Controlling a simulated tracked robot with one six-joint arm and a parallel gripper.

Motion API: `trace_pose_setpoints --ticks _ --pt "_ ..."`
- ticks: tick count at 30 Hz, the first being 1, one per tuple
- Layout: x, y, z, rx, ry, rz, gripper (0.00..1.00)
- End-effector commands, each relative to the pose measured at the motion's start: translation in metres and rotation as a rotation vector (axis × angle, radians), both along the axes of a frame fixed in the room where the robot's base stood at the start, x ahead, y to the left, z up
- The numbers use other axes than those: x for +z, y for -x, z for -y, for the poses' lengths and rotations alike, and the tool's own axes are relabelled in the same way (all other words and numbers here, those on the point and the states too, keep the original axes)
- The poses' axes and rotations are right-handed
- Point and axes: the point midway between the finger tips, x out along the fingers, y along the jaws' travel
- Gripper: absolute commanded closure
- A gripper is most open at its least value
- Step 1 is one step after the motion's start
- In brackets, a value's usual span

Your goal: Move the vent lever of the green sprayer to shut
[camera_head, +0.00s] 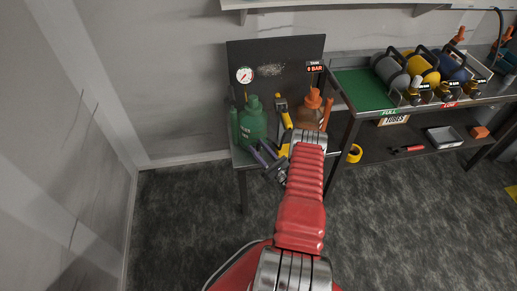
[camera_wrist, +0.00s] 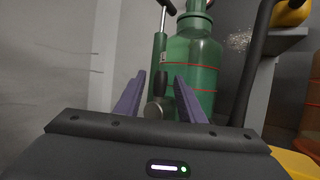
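The green sprayer (camera_head: 252,122) stands upright at the left end of the bench. Its tank (camera_wrist: 195,60) fills the middle of the wrist view, with a thin green cylinder (camera_wrist: 158,50) at its left. My gripper (camera_head: 264,155) is in front of the sprayer's lower part. In the wrist view its two purple fingers (camera_wrist: 160,98) are apart. Between them show a dark upright grip (camera_wrist: 163,84) and a grey round knob (camera_wrist: 156,112), apparently the vent lever. I cannot tell whether the fingers touch it, nor the lever's exact position.
An orange-brown sprayer (camera_head: 309,110) and yellow tools (camera_head: 285,113) stand right of the green one. A pressure gauge (camera_head: 244,75) is on the dark back panel (camera_head: 280,56). A side bench (camera_head: 362,90) bears coloured cylinders. A wall is at left; the floor in front is clear.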

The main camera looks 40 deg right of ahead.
Motion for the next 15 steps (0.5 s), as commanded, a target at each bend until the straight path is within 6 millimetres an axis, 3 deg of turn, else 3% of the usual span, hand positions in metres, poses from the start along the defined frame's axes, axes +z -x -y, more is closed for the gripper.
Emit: trace_pose_setpoints --ticks 8,15 --pt "0.000 0.002 0.000 0.000 0.001 0.001 0.64" --pt "-0.010 0.025 0.001 -0.002 -0.001 0.000 0.64"
